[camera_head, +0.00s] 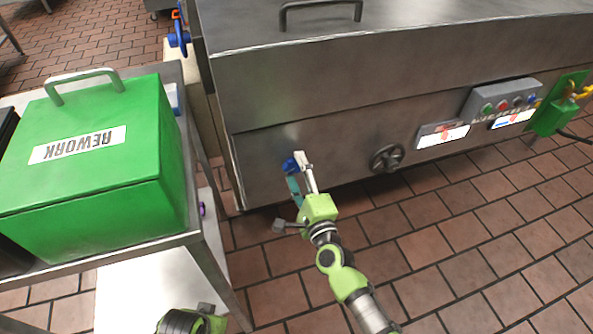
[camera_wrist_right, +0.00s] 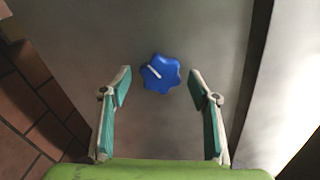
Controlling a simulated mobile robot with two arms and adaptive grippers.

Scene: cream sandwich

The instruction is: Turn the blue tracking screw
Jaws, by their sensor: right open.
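The blue tracking screw (camera_wrist_right: 161,73) is a lobed knob with a white line on it, set on the grey metal front of the machine. In the head view the screw (camera_head: 291,165) shows near the lower left of that front, partly hidden by my gripper. My right gripper (camera_wrist_right: 160,82) is open, with one finger on each side of the screw and visible gaps to it. In the head view the right gripper (camera_head: 299,171) reaches up to the machine front. My left gripper is not clearly seen; a green and black part of mine shows at the bottom edge.
A green box (camera_head: 95,165) marked REWORK stands on a metal table at the left. A dark handwheel (camera_head: 387,158) and a button panel (camera_head: 502,102) sit right of the screw on the machine. The tiled floor (camera_head: 450,240) in front is clear.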

